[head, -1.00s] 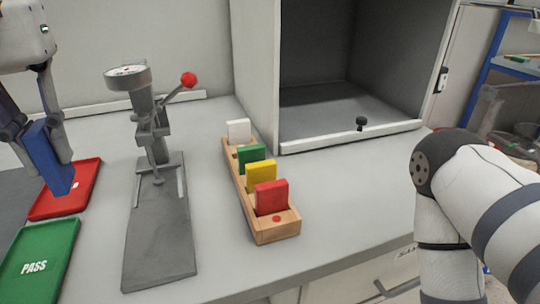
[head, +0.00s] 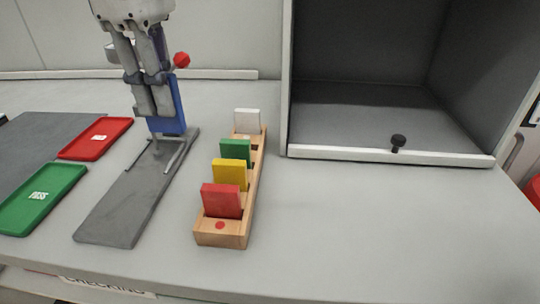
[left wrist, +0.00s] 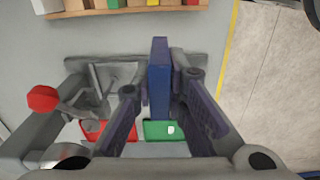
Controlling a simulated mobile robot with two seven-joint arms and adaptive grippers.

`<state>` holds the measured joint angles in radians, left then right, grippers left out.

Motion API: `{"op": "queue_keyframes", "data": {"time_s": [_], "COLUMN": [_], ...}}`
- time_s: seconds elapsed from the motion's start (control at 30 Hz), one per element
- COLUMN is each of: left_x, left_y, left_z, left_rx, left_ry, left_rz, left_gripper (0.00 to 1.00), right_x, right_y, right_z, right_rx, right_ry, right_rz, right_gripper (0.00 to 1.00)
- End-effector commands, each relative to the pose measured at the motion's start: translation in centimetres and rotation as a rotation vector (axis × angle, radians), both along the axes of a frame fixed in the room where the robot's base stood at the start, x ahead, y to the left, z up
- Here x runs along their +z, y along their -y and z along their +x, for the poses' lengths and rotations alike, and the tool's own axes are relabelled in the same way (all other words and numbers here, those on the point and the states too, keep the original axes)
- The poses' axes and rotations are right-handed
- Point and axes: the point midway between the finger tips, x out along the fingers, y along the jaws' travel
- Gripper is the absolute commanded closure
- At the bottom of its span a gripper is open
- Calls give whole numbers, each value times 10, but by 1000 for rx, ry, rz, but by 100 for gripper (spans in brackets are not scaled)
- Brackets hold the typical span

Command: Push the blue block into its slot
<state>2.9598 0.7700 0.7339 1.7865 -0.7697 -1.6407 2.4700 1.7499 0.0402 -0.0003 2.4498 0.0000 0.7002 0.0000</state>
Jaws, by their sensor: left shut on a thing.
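My left gripper (head: 153,106) is shut on the blue block (head: 170,112), which hangs upright from its fingers. In the left wrist view the blue block (left wrist: 159,78) sits between the two fingers. The wooden rack (head: 254,190) stands to the right of the gripper, apart from the block. It holds a white block (head: 247,120) at the back, then a green block (head: 235,151), a yellow block (head: 229,174) and a red block (head: 221,200) at the front. A gap shows between white and green. The slot itself is hard to see. My right gripper is not in view.
A red tray (head: 97,138) and green PASS tray (head: 42,198) lie left. An open cabinet (head: 390,155) stands right; the table before it is clear.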

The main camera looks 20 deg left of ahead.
Motion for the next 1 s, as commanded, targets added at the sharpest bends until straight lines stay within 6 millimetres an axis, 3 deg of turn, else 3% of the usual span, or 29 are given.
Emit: {"op": "queue_keyframes", "data": {"time_s": [0.13, 0.23, 0.47, 0.7, 1.0], "left_x": [-7, -21, -30, -73, -102], "left_y": [5, 14, 22, 38, 46], "left_z": [14, 42, 68, 110, 133], "left_rx": [29, 30, 28, 23, 24], "left_ry": [-2, -5, 10, -2, 0], "left_rz": [6, 9, 12, -1, -1], "left_gripper": [100, 100, 100, 100, 100], "right_x": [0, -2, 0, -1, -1], "right_y": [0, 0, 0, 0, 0], "right_z": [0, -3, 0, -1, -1], "right_rx": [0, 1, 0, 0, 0], "right_ry": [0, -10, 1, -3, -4], "right_rz": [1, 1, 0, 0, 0], "right_gripper": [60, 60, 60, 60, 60]}}
